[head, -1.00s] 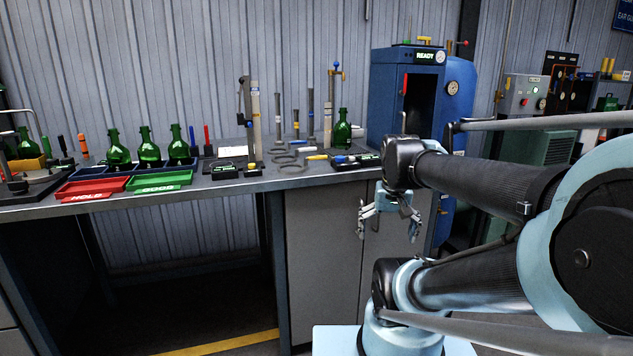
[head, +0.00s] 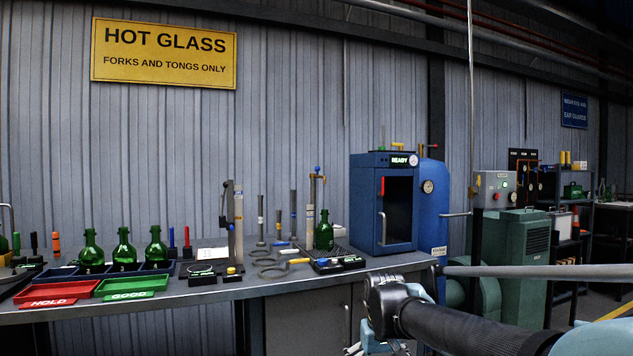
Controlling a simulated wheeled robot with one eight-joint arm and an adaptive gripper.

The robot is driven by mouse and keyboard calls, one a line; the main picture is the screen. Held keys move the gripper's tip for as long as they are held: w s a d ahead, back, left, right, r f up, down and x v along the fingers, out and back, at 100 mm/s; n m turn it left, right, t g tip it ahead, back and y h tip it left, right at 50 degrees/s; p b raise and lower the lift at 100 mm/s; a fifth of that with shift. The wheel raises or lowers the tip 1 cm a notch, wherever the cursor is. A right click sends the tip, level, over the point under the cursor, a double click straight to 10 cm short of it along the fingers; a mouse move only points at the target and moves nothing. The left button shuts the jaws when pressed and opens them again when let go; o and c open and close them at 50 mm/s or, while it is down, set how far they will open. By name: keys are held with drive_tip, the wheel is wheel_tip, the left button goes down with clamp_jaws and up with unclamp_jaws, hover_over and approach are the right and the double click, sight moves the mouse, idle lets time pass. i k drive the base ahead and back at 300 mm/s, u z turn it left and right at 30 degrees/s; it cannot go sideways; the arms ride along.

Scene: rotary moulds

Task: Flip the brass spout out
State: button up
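I cannot pick out a brass spout with certainty in the head view. Small yellow or brass-coloured parts show on top of the blue cabinet (head: 384,205) and near the black panel at the far right, too small to tell. My gripper (head: 378,347) is at the bottom edge of the head view, in front of the bench and right of its middle. Its fingers are mostly cut off by the frame, so open or shut does not show. Nothing is seen held in it.
The bench (head: 215,292) carries green bottles (head: 124,250), a red HOLD tray (head: 57,291), a green GOOD tray (head: 131,284), upright tools and ring tongs. A blue tank (head: 429,205), a grey control box (head: 494,189) and green machinery (head: 521,243) stand right. A rod crosses at right.

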sight(318, 168)
drive_tip(key=k, duration=1.3)
drive_tip(key=u, duration=0.5)
drive_tip(key=i, duration=1.75)
drive_tip(key=z, duration=0.5)
